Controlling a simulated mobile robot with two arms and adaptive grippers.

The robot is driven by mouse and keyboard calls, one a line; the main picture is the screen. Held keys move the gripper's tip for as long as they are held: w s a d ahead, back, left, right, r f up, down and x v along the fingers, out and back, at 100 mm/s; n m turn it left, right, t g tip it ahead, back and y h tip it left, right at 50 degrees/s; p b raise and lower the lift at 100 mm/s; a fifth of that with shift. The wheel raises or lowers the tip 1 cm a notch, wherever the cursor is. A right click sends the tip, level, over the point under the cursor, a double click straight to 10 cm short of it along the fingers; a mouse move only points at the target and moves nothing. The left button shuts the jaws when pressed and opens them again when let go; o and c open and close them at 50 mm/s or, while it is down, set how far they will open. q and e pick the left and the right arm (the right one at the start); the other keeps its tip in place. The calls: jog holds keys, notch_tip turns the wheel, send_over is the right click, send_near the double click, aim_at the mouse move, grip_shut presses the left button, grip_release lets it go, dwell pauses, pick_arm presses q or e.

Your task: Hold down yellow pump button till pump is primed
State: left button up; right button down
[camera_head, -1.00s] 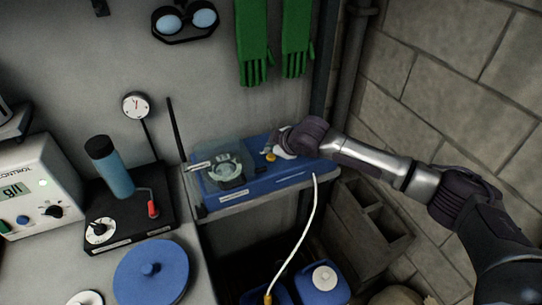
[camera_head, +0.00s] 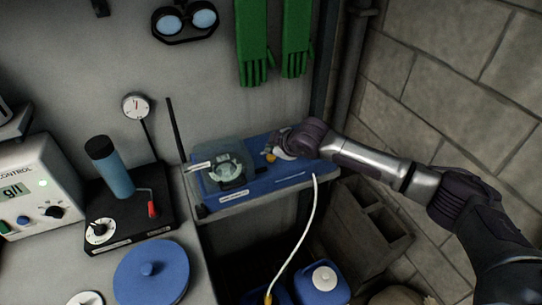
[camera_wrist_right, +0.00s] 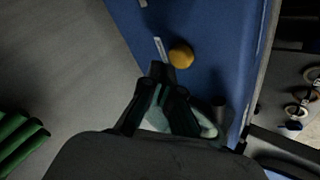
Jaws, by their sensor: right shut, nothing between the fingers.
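The blue pump (camera_head: 287,182) sits on a shelf against the wall. It has a round rotor (camera_head: 229,170) under a clear cover at its left. The yellow button (camera_head: 270,157) is on its top, right of the cover; it also shows in the right wrist view (camera_wrist_right: 181,56). My right gripper (camera_head: 277,153) reaches in from the right and is shut and empty, its fingertips at the button. In the wrist view the closed fingertips (camera_wrist_right: 161,70) are right beside the button. I cannot tell whether they press it. My left gripper is not in view.
A pale hose (camera_head: 312,215) runs from the pump down to blue jugs (camera_head: 323,282) below. A black stand with a blue cylinder (camera_head: 112,172) and a control box (camera_head: 42,185) are at left. Green gloves (camera_head: 253,45) hang above. A block wall (camera_head: 455,90) is at right.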

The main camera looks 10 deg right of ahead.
jog(key=shift+f, duration=0.3)
